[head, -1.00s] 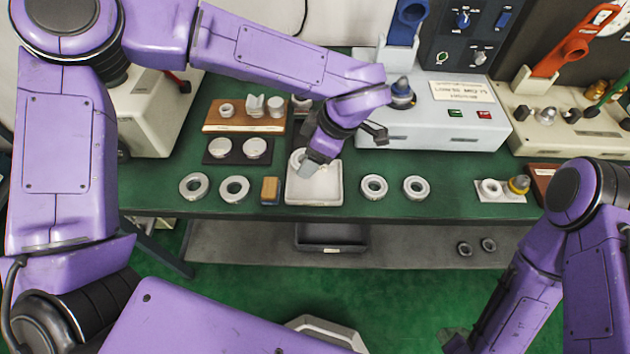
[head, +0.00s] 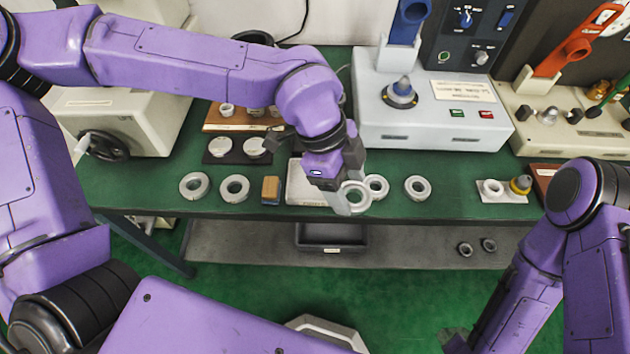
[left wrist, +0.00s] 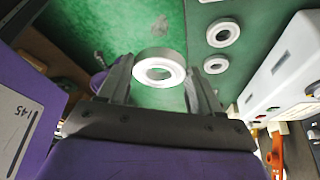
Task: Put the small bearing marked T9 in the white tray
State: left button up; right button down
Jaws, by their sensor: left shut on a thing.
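My left gripper (head: 350,205) is shut on a pale bearing ring (head: 357,191), held at the right edge of the white tray (head: 299,188). In the left wrist view the ring (left wrist: 158,69) sits between the two fingers. No marking on it is readable. My left wrist hides part of the tray; its visible part looks empty. Two more rings are on the bench to the right: one (head: 377,183) close beside the held ring and another (head: 417,188). My right gripper (head: 455,340) is blurred at the bottom; its jaws cannot be made out.
Two rings (head: 194,186) (head: 235,188) and a tan and grey block (head: 270,190) lie left of the tray. A dark plate (head: 237,158) with two white discs is behind them. A grey machine (head: 432,128) stands behind right.

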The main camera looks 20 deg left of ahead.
pick_arm(q)
jog(key=shift+s+d+r+n+t, duration=0.1)
jog(key=shift+d+n+t, duration=0.1)
jog(key=shift+n, duration=0.3)
jog(key=shift+s+d+r+n+t, duration=0.1)
jog(key=shift+n+t, duration=0.1)
jog(key=shift+n, duration=0.3)
jog(key=shift+w+a+f, duration=0.15)
jog(key=shift+w+a, duration=0.15)
jog(key=w+a+f+p, duration=0.1)
jog(key=w+a+f, duration=0.2)
jog(key=w+a+f+p, duration=0.2)
jog(key=a+f, duration=0.1)
jog(key=w+a+f+p, duration=0.2)
jog(key=w+a+f, duration=0.1)
jog(key=shift+w+a+f, duration=0.25)
jog(key=shift+w+a, duration=0.05)
jog(key=shift+a, duration=0.1)
notch_tip(320, 180, down, 4)
jog(key=shift+a+r, duration=0.1)
jog(key=shift+r, duration=0.15)
jog(key=o, duration=0.9)
jog(key=shift+r, duration=0.1)
jog(key=v, duration=1.2)
jog(key=shift+b, duration=0.3)
